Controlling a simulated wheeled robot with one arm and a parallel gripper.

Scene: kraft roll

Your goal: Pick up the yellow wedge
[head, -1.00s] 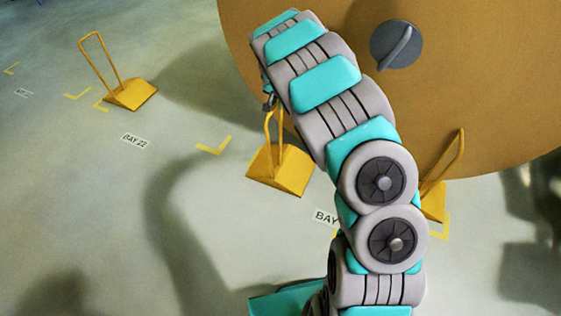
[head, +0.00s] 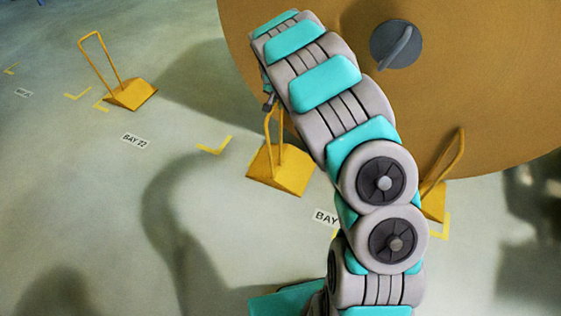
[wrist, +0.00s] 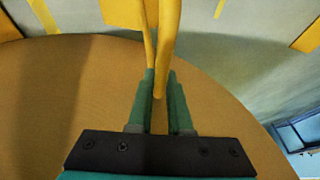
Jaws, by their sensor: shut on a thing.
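Three yellow wedges with tall looped handles show in the head view. The middle yellow wedge (head: 280,170) sits on the floor at the foot of the big brown roll. My gripper (head: 268,102) is at the top of its handle, partly hidden behind my arm. In the wrist view the yellow handle (wrist: 165,45) runs between the green fingers of my gripper (wrist: 161,82), which is shut on it.
The brown roll (head: 490,90) with a grey hub (head: 396,45) fills the upper right. Another yellow wedge (head: 131,94) stands apart at the left. A third wedge (head: 434,203) is at the right, partly behind my arm. The floor at the left is mostly clear.

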